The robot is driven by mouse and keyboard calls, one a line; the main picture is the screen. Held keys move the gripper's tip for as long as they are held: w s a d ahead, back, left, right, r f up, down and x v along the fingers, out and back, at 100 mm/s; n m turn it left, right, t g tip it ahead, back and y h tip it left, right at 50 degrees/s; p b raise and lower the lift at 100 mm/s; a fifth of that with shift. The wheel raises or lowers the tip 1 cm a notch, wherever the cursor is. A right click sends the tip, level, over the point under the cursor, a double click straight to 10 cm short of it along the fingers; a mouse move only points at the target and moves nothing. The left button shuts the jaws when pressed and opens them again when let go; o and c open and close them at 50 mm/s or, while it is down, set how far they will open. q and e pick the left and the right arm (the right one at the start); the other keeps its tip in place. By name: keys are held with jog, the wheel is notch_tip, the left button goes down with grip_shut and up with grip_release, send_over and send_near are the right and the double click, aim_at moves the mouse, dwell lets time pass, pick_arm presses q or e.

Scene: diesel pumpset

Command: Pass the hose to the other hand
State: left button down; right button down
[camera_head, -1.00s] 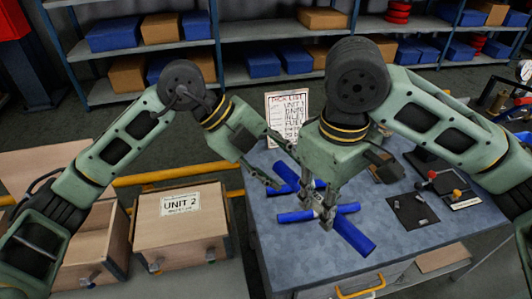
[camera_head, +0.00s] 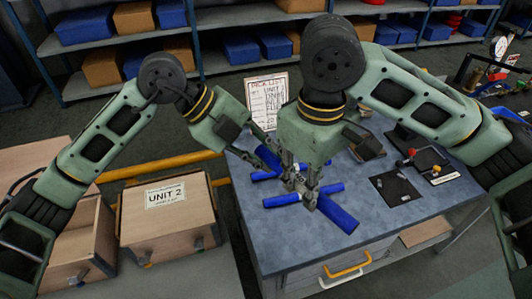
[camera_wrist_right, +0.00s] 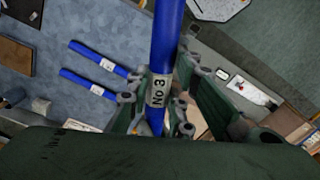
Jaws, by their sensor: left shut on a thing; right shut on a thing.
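A blue hose labelled No 3 (camera_wrist_right: 164,50) runs upright through the right wrist view. In the head view it lies diagonally, its near end (camera_head: 337,215) sticking out past my right gripper. My right gripper (camera_head: 308,201) is shut on this hose; its fingers also show in the right wrist view (camera_wrist_right: 156,118). My left gripper (camera_head: 290,178) is just beyond the right one, at the same hose and shut on it; its exact contact is partly hidden by the right gripper. The hose is above the table.
Two more blue hoses, one near (camera_head: 279,201) and one far (camera_head: 262,176), lie on the grey table (camera_head: 290,236). A pick list sheet (camera_head: 264,100) stands behind. A black mat (camera_head: 396,188) lies right. A Unit 2 box (camera_head: 168,222) stands left, across a gap.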

pick_arm(q)
jog(key=shift+r, duration=0.1)
pick_arm(e)
jog(key=c, duration=1.5)
grip_release()
